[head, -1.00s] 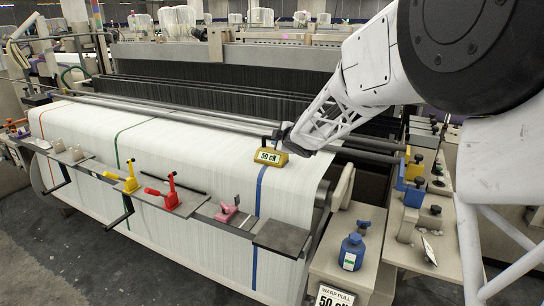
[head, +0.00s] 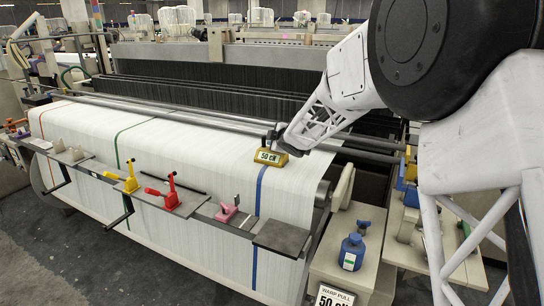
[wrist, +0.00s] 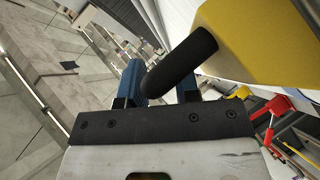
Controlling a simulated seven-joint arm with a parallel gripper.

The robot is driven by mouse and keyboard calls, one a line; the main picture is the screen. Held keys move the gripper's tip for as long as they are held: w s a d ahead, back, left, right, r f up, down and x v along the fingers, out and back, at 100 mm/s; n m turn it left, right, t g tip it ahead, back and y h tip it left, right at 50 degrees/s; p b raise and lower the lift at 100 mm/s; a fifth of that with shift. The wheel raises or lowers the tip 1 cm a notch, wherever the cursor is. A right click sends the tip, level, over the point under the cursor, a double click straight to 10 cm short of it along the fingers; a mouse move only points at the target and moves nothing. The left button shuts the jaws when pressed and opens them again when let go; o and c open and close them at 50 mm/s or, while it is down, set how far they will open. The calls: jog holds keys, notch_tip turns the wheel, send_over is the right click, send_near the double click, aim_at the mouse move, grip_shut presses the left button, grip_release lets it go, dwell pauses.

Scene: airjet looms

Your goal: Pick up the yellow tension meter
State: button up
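The yellow tension meter (head: 271,157), a small box with a display reading 50 cN, is at the white warp sheet (head: 215,150) beside the blue stripe. I cannot tell whether it touches the sheet. My gripper (head: 280,136) is at its upper side. In the wrist view the meter's yellow body (wrist: 258,40) fills the upper right, and its black rounded handle (wrist: 180,62) lies between the blue fingers of my gripper (wrist: 160,78).
A rail in front of the warp carries a yellow clamp (head: 131,178), a red clamp (head: 172,190) and a pink clamp (head: 227,212). A blue bottle (head: 352,251) stands on the beige side cabinet (head: 330,262), above a WARP PULL 50 cN sign (head: 335,298). Metal bars run behind the meter.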

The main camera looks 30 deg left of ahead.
grip_shut()
jog(key=shift+r, duration=0.15)
dwell(0.4)
jog(key=shift+d+r, duration=0.1)
jog(key=shift+r, duration=1.55)
jog(key=s+d+r, duration=0.1)
jog(key=s+d, duration=0.8)
jog(key=s, duration=0.4)
jog(key=shift+d+r, duration=0.15)
jog(key=shift+r, duration=0.1)
